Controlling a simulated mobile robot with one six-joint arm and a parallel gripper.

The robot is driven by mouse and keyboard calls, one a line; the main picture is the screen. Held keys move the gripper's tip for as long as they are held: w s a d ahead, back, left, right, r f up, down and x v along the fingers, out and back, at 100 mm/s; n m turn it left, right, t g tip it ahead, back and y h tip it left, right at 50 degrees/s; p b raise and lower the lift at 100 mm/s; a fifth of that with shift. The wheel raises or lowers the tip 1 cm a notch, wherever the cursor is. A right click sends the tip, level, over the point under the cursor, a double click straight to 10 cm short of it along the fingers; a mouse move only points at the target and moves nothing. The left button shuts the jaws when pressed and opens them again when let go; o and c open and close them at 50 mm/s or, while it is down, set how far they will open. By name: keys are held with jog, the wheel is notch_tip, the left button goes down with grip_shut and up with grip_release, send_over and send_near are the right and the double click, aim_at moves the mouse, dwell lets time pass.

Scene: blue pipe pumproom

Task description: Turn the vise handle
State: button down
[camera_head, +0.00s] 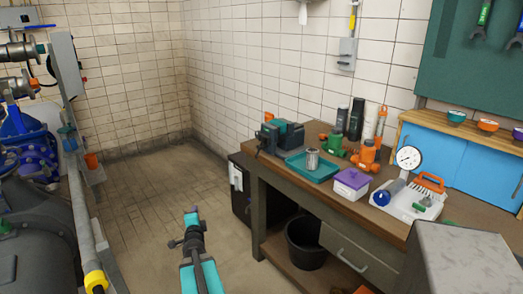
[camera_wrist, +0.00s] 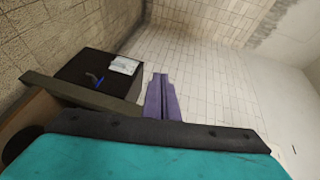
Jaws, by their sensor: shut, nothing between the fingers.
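A teal and dark vise (camera_head: 287,134) sits on the far left corner of the workbench in the head view. Its handle is too small to make out clearly. My gripper (camera_head: 192,211) is in front of and left of the bench, over the open floor, apart from the vise. In the wrist view my gripper's purple fingers (camera_wrist: 161,97) are together with nothing between them. The vise cannot be made out in the wrist view.
The workbench (camera_head: 335,218) carries a teal tray (camera_head: 322,170), a purple-lidded box (camera_head: 351,183), bottles, orange valves and a gauge (camera_head: 408,158). A black cabinet (camera_head: 244,190) stands by its left end. Blue machinery and a rail (camera_head: 82,210) line the left. The floor between is clear.

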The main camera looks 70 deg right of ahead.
jog(key=s+d+r+m+g+h, duration=0.3)
jog(key=s+d+r+m, duration=0.3)
jog(key=s, duration=0.5)
jog(key=s+d+r+m+g+h, duration=0.4)
jog(key=s+d+r+m+g, duration=0.2)
jog(key=s+r, duration=0.4)
jog(key=shift+s+d+r, duration=0.3)
jog(key=shift+s+r, duration=0.05)
jog(key=shift+s, duration=0.8)
jog(key=shift+d, duration=0.1)
jog(key=p, duration=0.4)
send_near(262, 146)
jog(key=s+d+r, duration=0.3)
jog(key=d, duration=0.1)
jog(key=shift+w+d+r, duration=0.3)
jog(key=shift+w+d, duration=0.25)
jog(key=shift+w, duration=0.05)
jog(key=shift+w+p, duration=0.1)
jog(key=shift+p, duration=0.2)
